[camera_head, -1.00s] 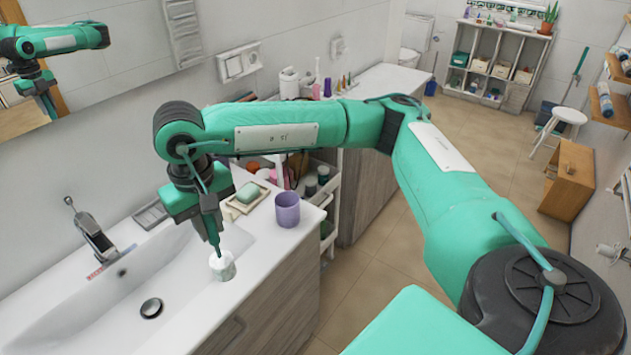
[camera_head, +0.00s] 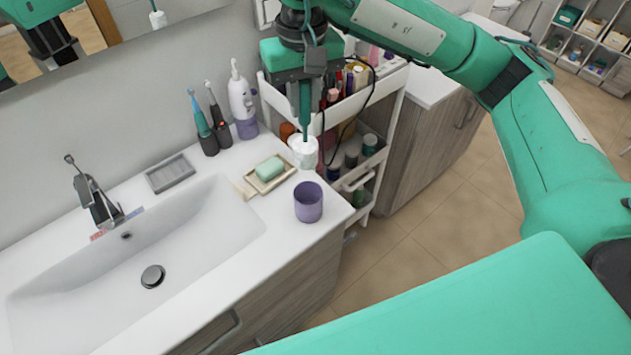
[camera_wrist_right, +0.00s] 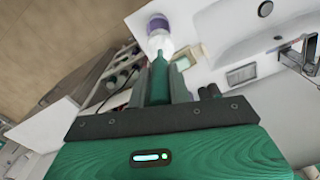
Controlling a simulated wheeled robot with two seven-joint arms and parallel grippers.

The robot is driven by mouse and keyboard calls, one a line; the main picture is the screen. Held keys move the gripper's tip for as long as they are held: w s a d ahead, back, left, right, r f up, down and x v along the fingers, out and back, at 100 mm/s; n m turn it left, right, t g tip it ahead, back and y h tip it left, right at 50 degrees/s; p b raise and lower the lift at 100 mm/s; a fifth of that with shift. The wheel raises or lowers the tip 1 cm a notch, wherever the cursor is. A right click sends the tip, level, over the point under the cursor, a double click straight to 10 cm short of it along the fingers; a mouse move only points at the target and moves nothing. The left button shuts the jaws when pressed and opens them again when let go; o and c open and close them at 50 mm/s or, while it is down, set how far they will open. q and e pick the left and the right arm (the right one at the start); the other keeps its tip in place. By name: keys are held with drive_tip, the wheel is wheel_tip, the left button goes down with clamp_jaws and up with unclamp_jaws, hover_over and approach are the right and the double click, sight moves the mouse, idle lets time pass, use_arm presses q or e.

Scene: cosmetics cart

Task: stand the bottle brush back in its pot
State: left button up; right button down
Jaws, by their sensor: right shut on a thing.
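The bottle brush has a green handle and a white head (camera_head: 304,152). My right gripper (camera_head: 305,82) is shut on its handle and holds it roughly upright, head down, in the air near the counter's right end. The purple pot (camera_head: 308,206) stands upright on the counter, nearer the front than the brush head in the head view. In the right wrist view the green handle (camera_wrist_right: 159,82) sits between the fingers, and the white head shows just below the purple pot (camera_wrist_right: 158,24), overlapping its edge. My left gripper is out of view.
A soap dish (camera_head: 270,178) with green soap lies beside the pot. Two electric toothbrushes (camera_head: 204,128) and a white-purple device (camera_head: 242,105) stand at the wall. The sink (camera_head: 140,240) is empty. A crowded cart (camera_head: 372,150) stands right of the counter.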

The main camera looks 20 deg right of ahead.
sight(307, 141)
drive_tip(key=shift+s+a+f, duration=0.15)
drive_tip(key=shift+a+f, duration=0.05)
drive_tip(key=shift+f, duration=0.55)
drive_tip(key=f, duration=0.2)
drive_tip(key=w+f+p, duration=0.1)
drive_tip(key=shift+d+f, duration=0.15)
drive_tip(key=shift+d, duration=0.2)
wheel_tip(307, 141, down, 6)
drive_tip(key=shift+d+r+p, duration=0.15)
drive_tip(key=shift+r+p, duration=0.1)
drive_tip(key=shift+p, duration=0.85)
wheel_tip(307, 141, down, 4)
drive_tip(key=shift+w+f+p, duration=0.1)
drive_tip(key=shift+p, duration=0.55)
drive_tip(key=shift+f, duration=0.5)
wheel_tip(307, 141, down, 3)
drive_tip(key=shift+r+p, duration=0.1)
drive_tip(key=shift+p, duration=0.65)
drive_tip(key=shift+f, duration=0.35)
drive_tip(key=shift+f+b, duration=0.15)
drive_tip(key=shift+b, duration=0.2)
drive_tip(key=c, duration=1.3)
unclamp_jaws()
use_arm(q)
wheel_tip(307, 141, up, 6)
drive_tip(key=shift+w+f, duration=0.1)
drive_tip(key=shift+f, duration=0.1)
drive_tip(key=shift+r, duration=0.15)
